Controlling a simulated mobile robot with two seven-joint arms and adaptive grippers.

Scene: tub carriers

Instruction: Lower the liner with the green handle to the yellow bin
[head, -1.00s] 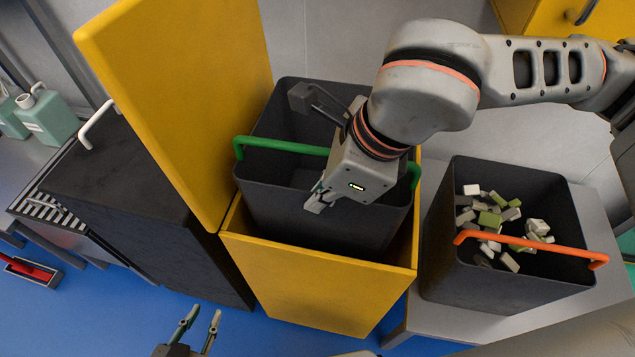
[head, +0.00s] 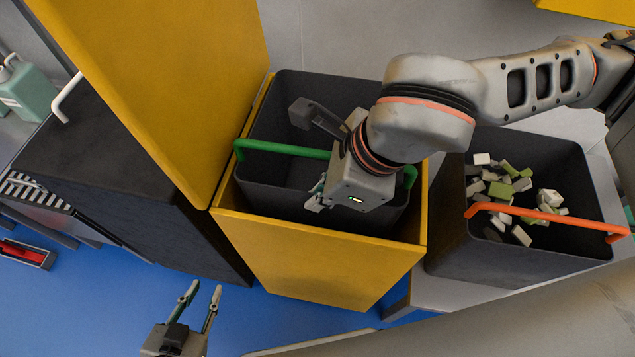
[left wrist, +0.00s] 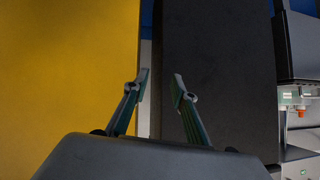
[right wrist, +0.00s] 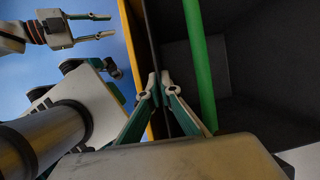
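The dark liner (head: 265,201) with the green handle (head: 285,149) is partly inside the yellow bin (head: 310,268), its upper walls standing above the bin's rim. The handle lies across the liner's mouth, its middle hidden by my right arm. My right gripper (head: 318,194) is at the liner's wall. In the right wrist view its fingertips (right wrist: 162,80) are closed on the liner's dark rim, with the green handle (right wrist: 199,65) beside them, not between them. My left gripper (head: 204,290) is open and empty, low in front of the bin; its fingers are apart in the left wrist view (left wrist: 161,78).
A tall yellow panel (head: 150,75) stands at the bin's left side. A dark cabinet (head: 110,180) is left of it. A second dark liner (head: 500,262) with an orange handle (head: 545,215) holds several blocks at the right. Blue floor is clear around my left gripper.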

